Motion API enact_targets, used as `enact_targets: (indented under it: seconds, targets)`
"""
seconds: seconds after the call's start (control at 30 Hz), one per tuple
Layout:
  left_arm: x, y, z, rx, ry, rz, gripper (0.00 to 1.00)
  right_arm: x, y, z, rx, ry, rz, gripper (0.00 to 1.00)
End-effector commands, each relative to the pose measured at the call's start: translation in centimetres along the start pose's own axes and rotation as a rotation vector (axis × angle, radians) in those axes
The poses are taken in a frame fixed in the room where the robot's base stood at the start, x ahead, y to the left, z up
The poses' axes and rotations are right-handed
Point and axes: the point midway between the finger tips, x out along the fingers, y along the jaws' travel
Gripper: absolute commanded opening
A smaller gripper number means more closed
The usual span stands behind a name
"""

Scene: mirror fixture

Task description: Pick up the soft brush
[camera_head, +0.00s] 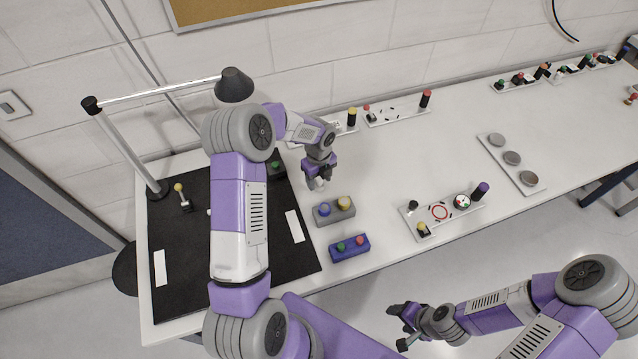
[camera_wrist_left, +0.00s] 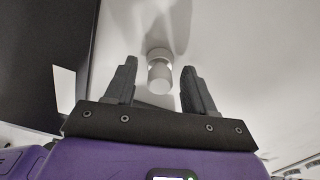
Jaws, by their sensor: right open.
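A small pale cylindrical object (camera_wrist_left: 159,72), perhaps the soft brush, shows in the left wrist view between my left fingers. It has a wider grey top and a whitish lower end. In the head view it is a small pale shape (camera_head: 317,184) under my left gripper (camera_head: 318,177), partly hidden by it. My left gripper (camera_wrist_left: 158,85) is open, with a gap on both sides of the object. My right gripper (camera_head: 400,325) is open and hangs in front of the table's front edge, away from the object.
A grey box with blue and yellow knobs (camera_head: 334,212) and a blue box with green and red buttons (camera_head: 349,247) stand close in front of my left gripper. A black mat (camera_head: 180,250) with a lamp stand (camera_head: 130,150) lies left. White panels (camera_head: 440,212) stand further right on the white table (camera_head: 400,150).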

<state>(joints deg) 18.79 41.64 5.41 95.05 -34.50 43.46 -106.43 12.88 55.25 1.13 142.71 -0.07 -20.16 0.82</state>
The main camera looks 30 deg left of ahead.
Motion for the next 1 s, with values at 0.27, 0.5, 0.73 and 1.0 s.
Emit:
enact_targets:
  seconds: [0.27,0.5,0.73,1.0]
  targets:
    - [0.0,0.0,0.0,0.0,0.0,0.0,0.11,0.0,0.0,0.0,0.0,0.0,0.0,0.63]
    - [0.0,0.0,0.0,0.0,0.0,0.0,0.0,0.0,0.0,0.0,0.0,0.0,0.0,0.63]
    - [-1.9,-0.1,0.1,-0.001,-0.003,-0.003,0.0,-0.3,-0.1,0.0,0.0,0.0,0.0,0.63]
    - [-7.4,-0.1,0.1,-0.001,-0.003,-0.003,0.0,-1.2,-0.5,0.1,0.0,0.0,0.0,0.63]
